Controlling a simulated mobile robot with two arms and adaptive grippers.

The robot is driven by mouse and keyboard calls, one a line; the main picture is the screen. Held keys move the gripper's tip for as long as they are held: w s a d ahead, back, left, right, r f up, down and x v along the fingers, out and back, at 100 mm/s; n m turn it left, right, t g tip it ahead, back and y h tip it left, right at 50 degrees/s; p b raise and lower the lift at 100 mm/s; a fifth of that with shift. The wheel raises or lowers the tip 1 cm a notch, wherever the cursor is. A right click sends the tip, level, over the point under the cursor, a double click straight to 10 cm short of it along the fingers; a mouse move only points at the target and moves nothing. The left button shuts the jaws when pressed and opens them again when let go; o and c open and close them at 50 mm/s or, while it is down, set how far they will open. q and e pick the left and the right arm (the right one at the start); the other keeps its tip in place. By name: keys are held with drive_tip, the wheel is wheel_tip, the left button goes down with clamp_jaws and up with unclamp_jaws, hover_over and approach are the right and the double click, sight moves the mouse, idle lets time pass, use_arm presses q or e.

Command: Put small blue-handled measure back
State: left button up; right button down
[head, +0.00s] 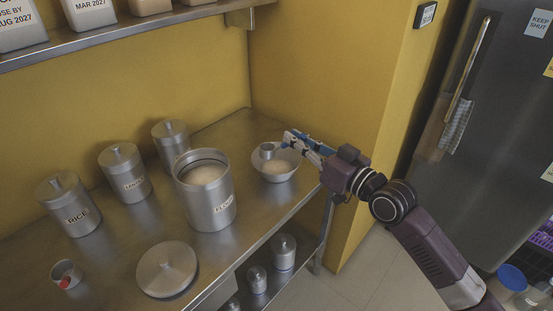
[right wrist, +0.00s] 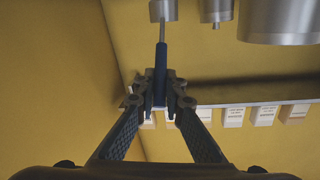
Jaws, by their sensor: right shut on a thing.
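The small blue-handled measure is a steel cup (head: 267,151) with a blue handle (right wrist: 160,62). My right gripper (head: 294,143) is shut on the blue handle. The bowl holds something whitish. In the right wrist view the handle is between the two fingertips and the cup (right wrist: 163,11) is at the top edge. My left gripper is not in view.
A tall open FLOUR canister (head: 210,208) holds white powder, left of the bowl. A round lid (head: 166,268) lies in front. Lidded canisters, one marked RICE (head: 68,204), stand behind. A red-handled cup (head: 65,272) is at left. A shelf (head: 140,28) hangs above.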

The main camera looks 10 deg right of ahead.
drive_tip(key=shift+s+a+r+n, duration=0.15)
drive_tip(key=shift+n, duration=0.25)
